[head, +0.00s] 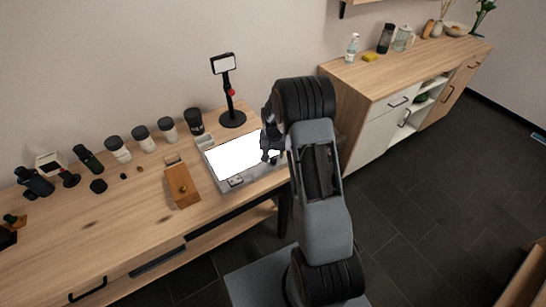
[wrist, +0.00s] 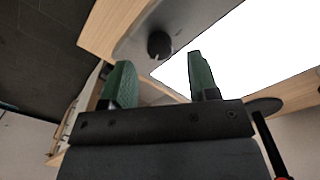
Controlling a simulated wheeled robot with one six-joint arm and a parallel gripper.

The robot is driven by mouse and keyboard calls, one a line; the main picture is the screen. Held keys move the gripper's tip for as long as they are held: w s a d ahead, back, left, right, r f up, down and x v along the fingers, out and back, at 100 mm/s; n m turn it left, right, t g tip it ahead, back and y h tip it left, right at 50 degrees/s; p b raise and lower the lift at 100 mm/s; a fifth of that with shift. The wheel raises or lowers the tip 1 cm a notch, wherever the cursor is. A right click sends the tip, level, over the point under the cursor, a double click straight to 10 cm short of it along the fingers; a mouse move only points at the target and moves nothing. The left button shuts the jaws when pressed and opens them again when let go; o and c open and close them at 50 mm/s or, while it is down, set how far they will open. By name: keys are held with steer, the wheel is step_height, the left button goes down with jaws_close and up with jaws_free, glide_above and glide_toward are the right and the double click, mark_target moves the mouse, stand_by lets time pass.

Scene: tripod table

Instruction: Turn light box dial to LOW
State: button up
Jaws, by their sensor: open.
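The light box (head: 222,181) lies on the wooden table with its white panel (head: 234,156) brightly lit. In the wrist view, the lit panel (wrist: 235,50) fills the upper right. A round black dial (wrist: 159,44) stands on the grey strip beside the panel. My gripper (wrist: 160,67) is open and empty, and the dial shows beyond the gap between its green fingertips. They look apart from the dial. In the head view, my gripper (head: 270,150) is over the right end of the light box. I cannot read the dial's setting or any LOW mark.
A black stand (head: 231,119) with a red knob is behind the light box. A wooden block (head: 181,185) lies left of it, with several dark and white canisters (head: 143,139) behind. A wooden cabinet (head: 372,84) with bottles and a yellow sponge (head: 370,57) is at the right.

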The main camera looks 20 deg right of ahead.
mark_target(273, 159)
steer(key=shift+f, duration=1.6)
steer(key=c, duration=0.9)
steer(key=shift+c, duration=0.2)
